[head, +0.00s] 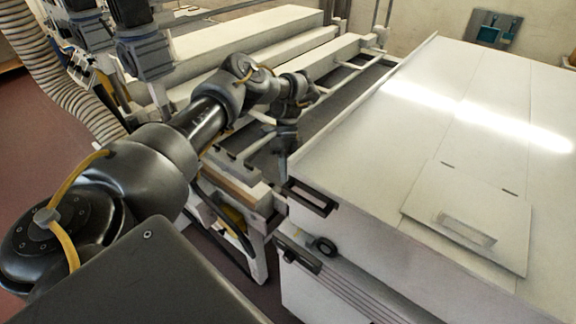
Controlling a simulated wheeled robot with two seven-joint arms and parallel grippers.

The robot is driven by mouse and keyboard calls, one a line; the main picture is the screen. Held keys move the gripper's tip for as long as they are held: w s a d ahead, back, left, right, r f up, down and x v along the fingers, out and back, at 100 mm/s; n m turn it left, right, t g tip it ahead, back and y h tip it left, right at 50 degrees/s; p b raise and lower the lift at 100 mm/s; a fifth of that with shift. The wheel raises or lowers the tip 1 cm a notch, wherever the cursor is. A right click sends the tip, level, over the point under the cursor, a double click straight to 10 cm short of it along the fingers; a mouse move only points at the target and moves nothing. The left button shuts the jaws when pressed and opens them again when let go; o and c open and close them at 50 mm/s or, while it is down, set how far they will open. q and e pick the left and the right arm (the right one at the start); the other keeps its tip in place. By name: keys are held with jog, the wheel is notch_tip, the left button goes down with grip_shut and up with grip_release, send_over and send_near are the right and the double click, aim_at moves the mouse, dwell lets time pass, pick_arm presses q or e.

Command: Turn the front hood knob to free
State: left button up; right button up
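The white hood (350,160) fills the right side of the head view. A round black knob (324,246) sits low on its front, beside a black handle-like fitting (298,256). Another black handle (312,198) is above, at the hood's front left corner. The knob's exact turn position is too small to read. My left gripper (284,172) points down just left of the hood's front corner, above and left of the knob and apart from it. Its fingers are too small and dark to show whether they are open. My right gripper is out of view.
A conveyor bed (345,92) with light rails runs beside the hood on the left. A hatch panel (468,218) with a recessed grip is on the hood's top. A ribbed hose (60,75) hangs at far left. Reddish floor shows below the conveyor end.

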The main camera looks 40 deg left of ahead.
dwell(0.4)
pick_arm(q)
jog(key=o, duration=1)
